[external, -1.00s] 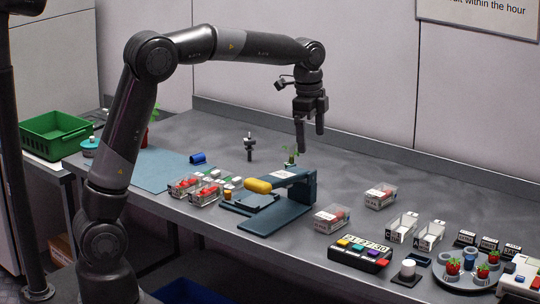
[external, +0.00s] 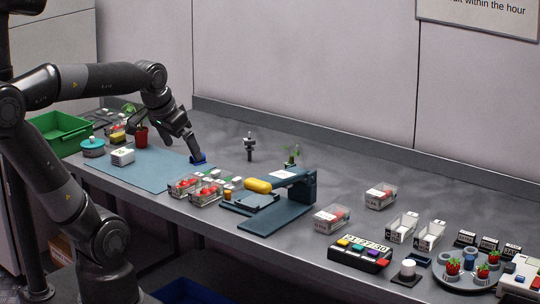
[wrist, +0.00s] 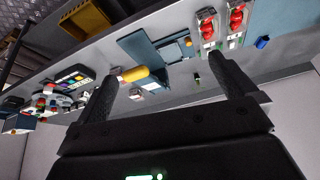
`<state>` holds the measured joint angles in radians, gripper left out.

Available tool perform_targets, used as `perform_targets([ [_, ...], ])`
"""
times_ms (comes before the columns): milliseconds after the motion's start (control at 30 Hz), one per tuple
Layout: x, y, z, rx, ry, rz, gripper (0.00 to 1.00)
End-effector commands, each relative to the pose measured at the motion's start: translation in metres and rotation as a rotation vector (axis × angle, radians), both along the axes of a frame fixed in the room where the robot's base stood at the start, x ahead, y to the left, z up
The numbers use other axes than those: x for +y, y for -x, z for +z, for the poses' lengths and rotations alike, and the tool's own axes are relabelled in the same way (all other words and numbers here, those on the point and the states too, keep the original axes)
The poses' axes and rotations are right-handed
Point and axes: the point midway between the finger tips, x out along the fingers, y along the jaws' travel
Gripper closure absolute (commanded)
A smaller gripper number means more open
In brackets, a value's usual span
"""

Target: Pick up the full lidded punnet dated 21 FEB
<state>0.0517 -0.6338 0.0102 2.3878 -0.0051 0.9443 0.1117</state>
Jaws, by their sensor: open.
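Two clear punnets with white lid labels and red fruit stand right of the scale: a front one (external: 331,219) and a rear one (external: 380,196). Two more punnets with red fruit, a left one (external: 184,187) and a right one (external: 206,194), stand left of the scale; they also seem to show in the wrist view (wrist: 208,27). The dates are too small to read, so I cannot tell which is 21 FEB. My gripper (external: 194,152) is tilted over the blue mat's right end, hiding part of a blue object. In the wrist view it is open and empty (wrist: 168,82).
The teal scale (external: 275,222) with a yellow object (external: 257,185) stands mid-bench. Two open white-sided punnets (external: 402,227), a keypad box (external: 360,253) and a round tray (external: 450,281) are at right. The rear bench is mostly clear.

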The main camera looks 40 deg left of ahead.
Motion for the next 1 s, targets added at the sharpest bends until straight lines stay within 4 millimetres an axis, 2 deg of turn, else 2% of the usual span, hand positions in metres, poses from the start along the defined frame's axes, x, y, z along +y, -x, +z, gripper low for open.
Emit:
perform_targets([
  [100, 0.008, 0.02, -0.012, -0.028, 0.023, 0.085, 0.0],
  [300, 0.012, 0.031, -0.022, -0.047, 0.04, 0.143, 0.0],
  [367, 0.012, 0.032, -0.022, -0.047, 0.042, 0.146, 0.02],
  [600, 0.012, 0.031, -0.022, -0.047, 0.041, 0.144, 0.2],
  [867, 0.011, 0.03, -0.021, -0.046, 0.041, 0.143, 0.2],
  [1000, 0.006, 0.013, -0.018, -0.034, 0.041, 0.138, 0.2],
])
